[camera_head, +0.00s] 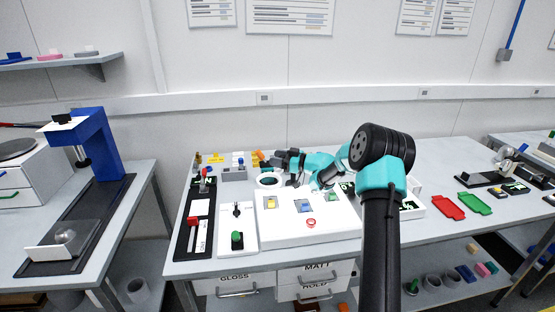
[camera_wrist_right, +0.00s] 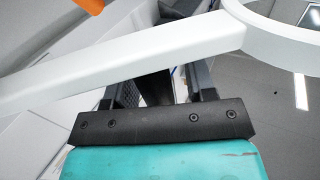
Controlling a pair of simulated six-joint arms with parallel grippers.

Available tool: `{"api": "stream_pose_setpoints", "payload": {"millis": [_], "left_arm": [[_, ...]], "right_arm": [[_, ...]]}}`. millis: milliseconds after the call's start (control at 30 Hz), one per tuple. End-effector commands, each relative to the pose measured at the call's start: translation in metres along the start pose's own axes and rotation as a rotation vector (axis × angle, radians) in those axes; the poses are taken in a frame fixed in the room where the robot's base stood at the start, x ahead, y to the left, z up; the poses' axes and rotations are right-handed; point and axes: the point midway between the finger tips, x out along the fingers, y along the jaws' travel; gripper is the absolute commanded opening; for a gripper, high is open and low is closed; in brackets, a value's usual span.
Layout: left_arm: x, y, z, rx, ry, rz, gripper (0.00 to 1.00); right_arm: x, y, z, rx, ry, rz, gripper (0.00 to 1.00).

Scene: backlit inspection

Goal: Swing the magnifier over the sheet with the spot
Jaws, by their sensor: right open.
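The magnifier (camera_head: 268,181) shows as a white ring at the back left of the white panel in the head view. In the right wrist view its white arm (camera_wrist_right: 130,64) crosses the picture, with part of the ring (camera_wrist_right: 282,30) at upper right. My right gripper (camera_head: 284,160) is open just behind the ring. Its fingers (camera_wrist_right: 165,92) show partly behind the white arm; contact cannot be told. On the panel lie a yellow piece (camera_head: 270,202), a blue piece (camera_head: 304,206) and a red ring-shaped piece (camera_head: 311,223). A spot is too small to make out. My left gripper is out of view.
The white panel (camera_head: 330,228) fills the table's middle. A white plate with a green knob (camera_head: 237,240) and a black strip with a red block (camera_head: 193,222) stand left. An orange object (camera_head: 259,156) is behind.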

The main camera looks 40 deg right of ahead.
Motion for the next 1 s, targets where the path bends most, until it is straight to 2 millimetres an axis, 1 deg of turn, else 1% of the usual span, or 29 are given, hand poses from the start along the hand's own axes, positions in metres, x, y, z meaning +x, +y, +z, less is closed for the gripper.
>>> {"api": "stream_pose_setpoints", "payload": {"millis": [167, 267, 367, 467, 700, 800, 900, 1000], "left_arm": [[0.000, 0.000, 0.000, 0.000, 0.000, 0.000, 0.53], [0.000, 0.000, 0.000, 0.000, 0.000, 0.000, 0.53], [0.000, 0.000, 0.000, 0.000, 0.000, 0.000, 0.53], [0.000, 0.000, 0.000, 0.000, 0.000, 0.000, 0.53], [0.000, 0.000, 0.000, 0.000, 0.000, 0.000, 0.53], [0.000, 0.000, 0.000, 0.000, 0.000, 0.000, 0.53], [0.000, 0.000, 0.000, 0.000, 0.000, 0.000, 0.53], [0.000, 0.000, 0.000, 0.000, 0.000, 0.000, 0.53]], "right_arm": [[-0.002, 0.000, 0.000, 0.000, 0.000, 0.001, 0.51], [-0.009, 0.001, 0.000, 0.000, -0.001, 0.003, 0.51], [-0.020, 0.001, 0.000, 0.000, -0.001, 0.004, 0.51], [-0.036, 0.001, 0.000, 0.000, -0.001, 0.004, 0.51], [-0.082, 0.001, 0.000, 0.000, 0.000, 0.004, 0.51], [-0.098, 0.001, 0.000, 0.000, -0.001, 0.003, 0.51], [-0.111, 0.001, 0.000, 0.000, 0.000, 0.002, 0.51], [-0.117, 0.000, 0.000, 0.000, -0.001, 0.001, 0.51]]}}
